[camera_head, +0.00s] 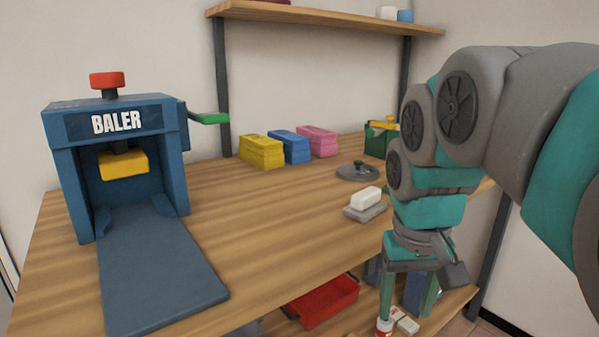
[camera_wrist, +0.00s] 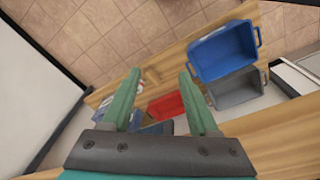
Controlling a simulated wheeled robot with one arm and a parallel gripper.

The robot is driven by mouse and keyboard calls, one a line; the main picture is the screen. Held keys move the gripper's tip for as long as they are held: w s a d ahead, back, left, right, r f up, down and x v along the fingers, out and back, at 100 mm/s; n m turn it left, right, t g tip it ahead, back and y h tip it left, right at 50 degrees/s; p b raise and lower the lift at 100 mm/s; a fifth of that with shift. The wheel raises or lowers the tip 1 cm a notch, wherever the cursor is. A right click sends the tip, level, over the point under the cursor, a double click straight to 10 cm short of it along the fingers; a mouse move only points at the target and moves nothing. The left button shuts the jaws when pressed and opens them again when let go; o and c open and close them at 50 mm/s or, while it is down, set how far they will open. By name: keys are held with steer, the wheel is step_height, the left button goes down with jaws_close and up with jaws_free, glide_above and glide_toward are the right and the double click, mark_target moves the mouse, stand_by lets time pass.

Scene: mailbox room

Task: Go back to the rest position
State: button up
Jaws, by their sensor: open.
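My gripper (camera_head: 406,312) hangs pointing down at the right of the head view, beyond the front edge of the wooden table (camera_head: 255,215). Its two green fingers are spread apart. In the wrist view my gripper (camera_wrist: 159,76) shows the same two fingers with a clear gap and nothing held between them. A white and red item (camera_head: 384,328) shows by the left fingertip in the head view; I cannot tell whether they touch. My arm comes in from the right edge, bent above the table's right end.
A blue baler (camera_head: 120,150) stands at the table's left. Yellow (camera_head: 261,151), blue (camera_head: 290,146) and pink (camera_head: 317,141) stacks stand at the back. A white block (camera_head: 366,197) sits on a grey base. Below are a red tray (camera_head: 323,303), a blue bin (camera_wrist: 224,51) and a grey bin (camera_wrist: 236,88).

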steer(key=s+f+g, duration=0.2)
steer(key=s+f, duration=1.4)
steer(key=f, duration=0.1)
steer(key=shift+s+a+f+g+y, duration=0.2)
steer(key=shift+s+f+g+y, duration=0.1)
steer(key=shift+g, duration=0.1)
